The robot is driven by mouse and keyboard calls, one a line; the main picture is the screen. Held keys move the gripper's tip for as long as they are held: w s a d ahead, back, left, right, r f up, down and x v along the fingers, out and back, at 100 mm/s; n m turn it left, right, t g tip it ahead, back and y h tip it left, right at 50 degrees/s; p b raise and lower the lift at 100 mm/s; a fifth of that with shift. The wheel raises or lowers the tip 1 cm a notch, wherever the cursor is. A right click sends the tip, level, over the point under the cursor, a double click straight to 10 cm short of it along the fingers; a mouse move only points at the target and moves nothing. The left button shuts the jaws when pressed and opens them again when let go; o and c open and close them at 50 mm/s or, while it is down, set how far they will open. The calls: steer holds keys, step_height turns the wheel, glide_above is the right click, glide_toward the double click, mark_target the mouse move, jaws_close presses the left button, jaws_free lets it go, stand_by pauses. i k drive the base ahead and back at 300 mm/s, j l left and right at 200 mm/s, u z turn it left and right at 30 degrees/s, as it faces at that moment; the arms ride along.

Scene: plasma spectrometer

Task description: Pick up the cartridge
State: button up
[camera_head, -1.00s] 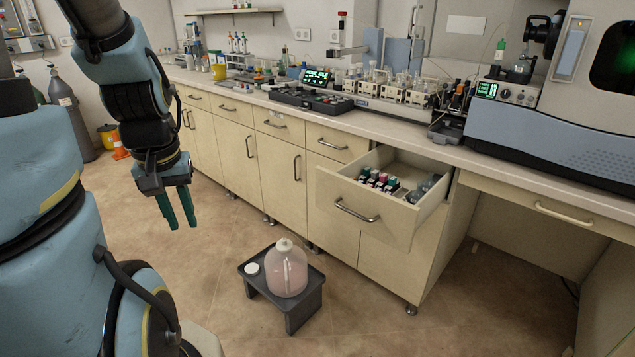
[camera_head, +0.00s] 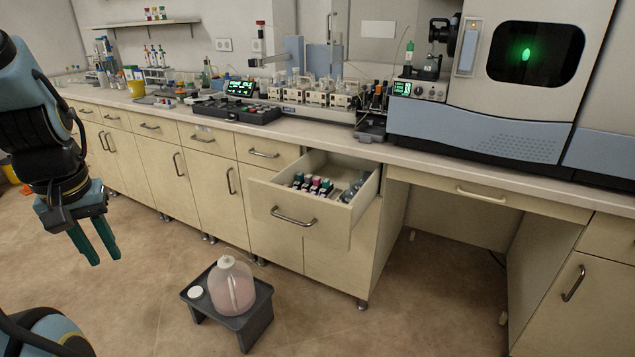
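Several small cartridges (camera_head: 314,184) with dark bodies and coloured tops, some red or pink and some teal, stand in a row in the left part of an open drawer (camera_head: 296,213). Which one is the task's cartridge I cannot tell. My gripper (camera_head: 97,252) hangs at the left of the view, fingers pointing down over the floor. Its two green fingers are apart with nothing between them. It is well to the left of the drawer, touching nothing.
Greyish items (camera_head: 354,187) lie in the drawer's right part. A jug of pinkish liquid (camera_head: 232,287) stands on a low grey stool (camera_head: 252,326) below the drawer. The counter (camera_head: 440,160) carries instruments. Floor between my gripper and the cabinets is clear.

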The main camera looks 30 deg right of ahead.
mark_target(376, 97)
steer(key=i+l, duration=0.2)
steer(key=l, duration=0.15)
steer(key=i+l, duration=0.2)
steer(key=l, duration=0.2)
steer(key=i+l, duration=0.45)
steer(key=l, duration=0.25)
